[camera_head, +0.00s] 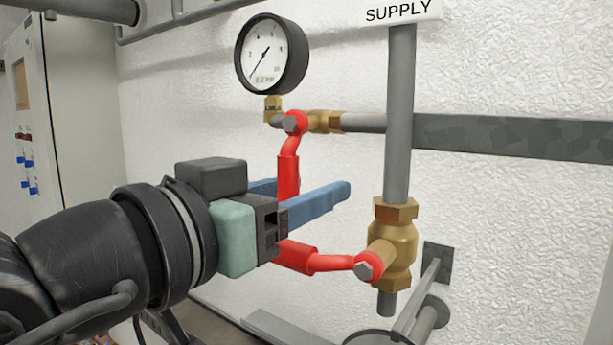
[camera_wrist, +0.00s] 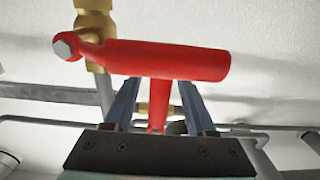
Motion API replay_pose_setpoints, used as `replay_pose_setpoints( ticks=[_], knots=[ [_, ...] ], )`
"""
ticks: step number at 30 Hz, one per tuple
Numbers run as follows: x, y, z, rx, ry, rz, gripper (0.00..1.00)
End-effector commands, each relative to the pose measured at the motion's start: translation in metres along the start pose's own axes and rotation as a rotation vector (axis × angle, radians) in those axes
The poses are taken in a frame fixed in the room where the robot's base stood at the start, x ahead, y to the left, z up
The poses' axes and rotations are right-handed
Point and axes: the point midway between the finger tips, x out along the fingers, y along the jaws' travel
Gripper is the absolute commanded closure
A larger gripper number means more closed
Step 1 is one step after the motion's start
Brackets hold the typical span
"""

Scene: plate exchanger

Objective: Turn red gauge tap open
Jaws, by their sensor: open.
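The red gauge tap handle (camera_head: 288,170) hangs down from its pivot under the round gauge (camera_head: 272,54). My gripper (camera_head: 312,190) is open at the handle's lower end. One blue finger passes in front of the handle and the other is partly hidden behind it. In the wrist view the gauge tap handle (camera_wrist: 158,112) appears between the two fingers of my gripper (camera_wrist: 158,90), partly hidden by a nearer red handle. I cannot tell whether either finger touches it.
A second red handle (camera_head: 298,257) on the brass supply valve (camera_head: 395,245) points left, just below my gripper; it crosses the wrist view (camera_wrist: 170,60). The vertical supply pipe (camera_head: 399,120) stands to the right. A grey cabinet (camera_head: 40,120) is at left.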

Motion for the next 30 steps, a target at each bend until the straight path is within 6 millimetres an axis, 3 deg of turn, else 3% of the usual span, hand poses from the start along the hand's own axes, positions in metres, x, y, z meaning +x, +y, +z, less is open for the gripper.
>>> replay_pose_setpoints(
  ticks=[12,22,30],
  knots=[
    [0.0102,0.0,0.0001,0.001,0.001,-0.001,0.44],
    [0.0099,0.0,0.0,0.001,0.001,0.0,1.0],
    [0.0099,0.0,0.0,0.0,0.001,0.0,1.0]
  ],
)
